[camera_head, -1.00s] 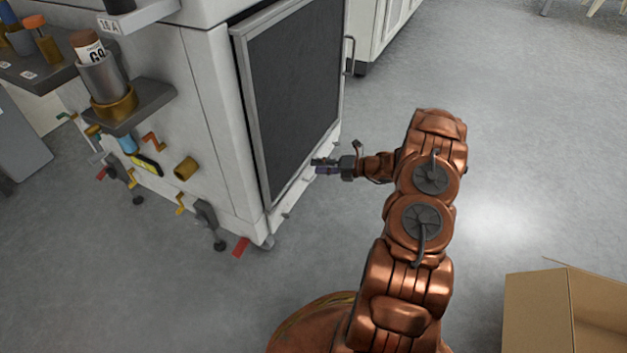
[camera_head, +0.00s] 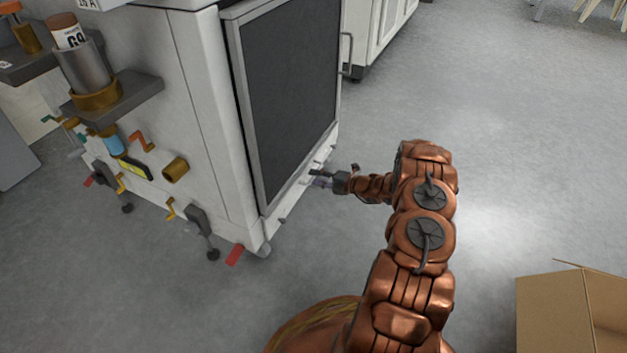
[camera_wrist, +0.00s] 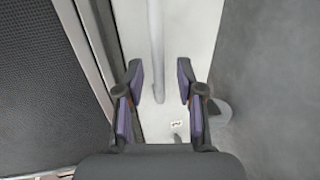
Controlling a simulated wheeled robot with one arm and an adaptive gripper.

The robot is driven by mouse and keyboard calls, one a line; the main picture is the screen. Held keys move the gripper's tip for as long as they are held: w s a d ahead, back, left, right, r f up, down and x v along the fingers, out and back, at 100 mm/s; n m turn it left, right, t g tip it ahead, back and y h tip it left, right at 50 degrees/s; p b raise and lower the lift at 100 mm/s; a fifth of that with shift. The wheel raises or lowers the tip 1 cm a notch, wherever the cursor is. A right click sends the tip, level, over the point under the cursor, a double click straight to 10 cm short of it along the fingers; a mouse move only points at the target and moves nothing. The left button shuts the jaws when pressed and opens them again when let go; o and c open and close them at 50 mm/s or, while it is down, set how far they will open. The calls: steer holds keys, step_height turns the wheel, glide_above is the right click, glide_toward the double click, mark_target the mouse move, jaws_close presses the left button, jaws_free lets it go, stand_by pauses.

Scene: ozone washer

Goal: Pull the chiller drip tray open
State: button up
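A white strip (camera_head: 295,197) runs along the machine's bottom front, below the dark door; I take it for the drip tray front. In the wrist view the white panel (camera_wrist: 198,40) carries a thin pale bar (camera_wrist: 157,45), its handle. It looks closed, but I cannot be sure. My gripper (camera_head: 318,179) is low beside this strip. In the wrist view my gripper (camera_wrist: 160,82) is open, one finger on each side of the bar's lower end. A gap shows on both sides, and I cannot tell how deep the bar sits between the fingers.
The dark framed door (camera_head: 285,100) stands above the strip. A small label (camera_wrist: 176,124) is on the white panel. Valves and a red handle (camera_head: 235,254) are on the machine's left side. A cardboard box (camera_head: 550,315) stands at lower right. Grey floor is clear to the right.

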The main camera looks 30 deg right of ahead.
steer(key=shift+w+a+f, duration=0.1)
steer(key=shift+w+a, duration=0.3)
steer(key=shift+w, duration=0.2)
jaws_close()
stand_by(0.4)
